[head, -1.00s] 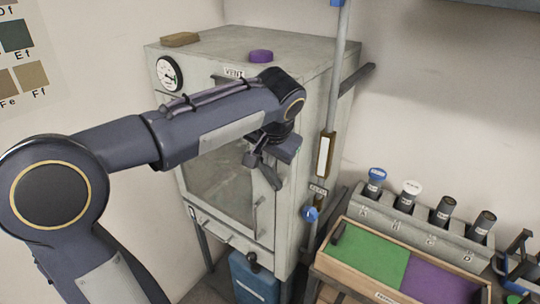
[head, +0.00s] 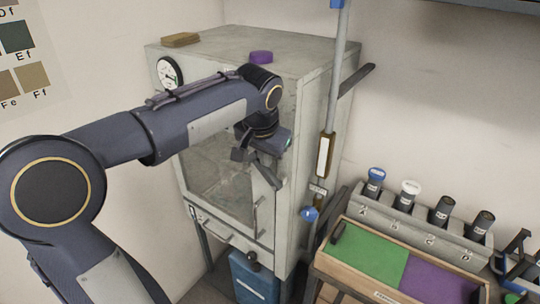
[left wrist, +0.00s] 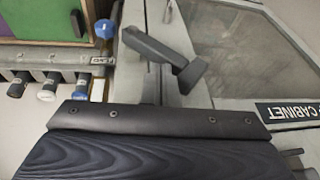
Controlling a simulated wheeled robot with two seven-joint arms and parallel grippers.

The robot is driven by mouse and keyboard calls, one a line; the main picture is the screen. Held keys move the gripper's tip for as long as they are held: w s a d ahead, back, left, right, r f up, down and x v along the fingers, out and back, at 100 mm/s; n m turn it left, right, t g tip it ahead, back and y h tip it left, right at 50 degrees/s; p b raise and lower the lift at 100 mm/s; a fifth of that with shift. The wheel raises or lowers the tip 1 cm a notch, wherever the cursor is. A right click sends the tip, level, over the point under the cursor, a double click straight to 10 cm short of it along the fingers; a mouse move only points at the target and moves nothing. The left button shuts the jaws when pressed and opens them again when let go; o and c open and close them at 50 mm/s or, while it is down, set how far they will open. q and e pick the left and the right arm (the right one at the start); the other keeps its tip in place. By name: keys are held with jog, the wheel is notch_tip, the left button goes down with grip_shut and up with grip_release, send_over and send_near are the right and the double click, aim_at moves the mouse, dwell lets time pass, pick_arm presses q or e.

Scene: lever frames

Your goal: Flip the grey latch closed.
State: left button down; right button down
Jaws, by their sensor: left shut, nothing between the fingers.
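The grey latch (head: 269,174) is a dark grey lever on the front of the pale cabinet, at the right edge of its windowed door (head: 222,180). Its arm slants down to the right in the head view. In the left wrist view the latch (left wrist: 160,49) shows whole, its arm reaching from a short block across the door edge onto the frame. My left gripper (head: 242,155) is shut and empty, just up and left of the latch in the head view; I cannot tell whether they touch. Its fingertips are not clear in the wrist view. My right gripper is not in view.
A light door handle (head: 258,214) is below the latch. A green and purple tray (head: 345,278) and a rack of capped bottles (head: 410,212) are at the right. A blue container (head: 252,278) is below.

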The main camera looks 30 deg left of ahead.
aim_at(248, 162)
pick_arm(q)
jog(key=shift+a+f+h+p, duration=0.25)
jog(key=shift+a+h+p, duration=0.15)
jog(key=shift+a+h, duration=0.65)
jog(key=shift+w+a+f+n+h, duration=0.1)
jog(key=shift+a+f+n+h, duration=0.35)
jog(key=shift+h, duration=0.4)
jog(key=f+h, duration=0.1)
jog(key=a+h, duration=0.1)
jog(key=h, duration=0.1)
jog(key=shift+a+f, duration=0.2)
jog(key=shift+f, duration=0.15)
jog(key=shift+a+f+g+b, duration=0.15)
jog(key=shift+f+g+b, duration=0.15)
jog(key=shift+f+b, duration=0.1)
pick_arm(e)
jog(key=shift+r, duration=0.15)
pick_arm(q)
jog(key=shift+f, duration=0.1)
